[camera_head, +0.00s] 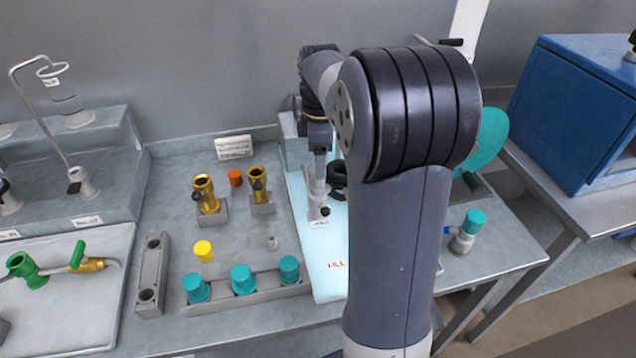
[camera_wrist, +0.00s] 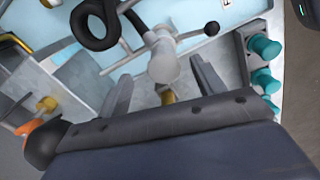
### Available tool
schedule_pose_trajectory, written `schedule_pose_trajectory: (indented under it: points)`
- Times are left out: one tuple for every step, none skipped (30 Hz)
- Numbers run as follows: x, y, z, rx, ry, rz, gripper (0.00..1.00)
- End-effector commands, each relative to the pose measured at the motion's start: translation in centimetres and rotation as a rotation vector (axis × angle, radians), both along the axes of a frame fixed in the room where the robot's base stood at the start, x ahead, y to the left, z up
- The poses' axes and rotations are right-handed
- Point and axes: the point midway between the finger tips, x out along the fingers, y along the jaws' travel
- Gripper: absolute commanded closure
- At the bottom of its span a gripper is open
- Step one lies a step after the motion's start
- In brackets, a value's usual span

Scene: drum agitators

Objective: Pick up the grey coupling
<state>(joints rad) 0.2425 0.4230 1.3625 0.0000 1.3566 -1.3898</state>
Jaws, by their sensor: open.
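A grey part with a round body (camera_wrist: 163,66), most likely the grey coupling, lies ahead of my gripper (camera_wrist: 160,72) in the wrist view. A thin grey bar runs beside it and ends in a black ball. My gripper's two dark fingers are apart, one to each side of the round body. I cannot tell whether they touch it. In the head view the grey part (camera_head: 317,193) shows over the pale blue mat (camera_head: 325,258), below my gripper (camera_head: 319,155). My arm hides much of the mat's right side.
A black ring (camera_wrist: 95,24) lies close beside the grey part. Two brass fittings (camera_head: 205,193) (camera_head: 259,186) stand in grey holders to the left. Three teal-capped pieces (camera_head: 243,279) stand in a grey rack at the front. A yellow piece (camera_head: 203,251) stands behind the rack.

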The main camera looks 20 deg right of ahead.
Motion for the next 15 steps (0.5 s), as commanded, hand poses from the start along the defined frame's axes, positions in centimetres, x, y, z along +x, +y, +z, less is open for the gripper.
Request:
schedule_pose_trajectory:
  points:
    - [0.0,0.0,-0.3,0.000,0.001,0.000,0.36]
    - [0.0,0.1,-0.5,0.000,0.001,0.000,0.36]
    - [-0.1,0.2,-0.8,0.001,0.002,0.000,0.36]
    - [-0.1,0.2,-1.2,0.001,0.003,0.000,0.36]
    - [-0.1,0.3,-1.6,0.001,0.003,0.000,0.36]
    - [-0.1,0.5,-2.2,0.001,0.005,0.000,0.36]
    - [-0.1,0.6,-2.7,0.001,0.004,0.000,0.36]
    - [-0.2,0.7,-3.1,0.001,0.005,0.000,0.36]
    - [-0.2,0.8,-3.7,0.001,0.004,-0.001,0.36]
    - [-0.2,0.7,-4.2,0.000,0.003,-0.001,0.36]
    - [-0.1,0.7,-4.6,0.000,0.003,-0.001,0.36]
    - [-0.2,0.7,-5.0,0.000,0.003,-0.001,0.36]
    - [-0.1,0.7,-5.2,0.000,0.003,-0.001,0.36]
    - [-0.1,0.7,-5.3,0.000,0.001,-0.001,0.36]
    - [-0.1,0.7,-5.5,0.000,0.000,-0.001,0.36]
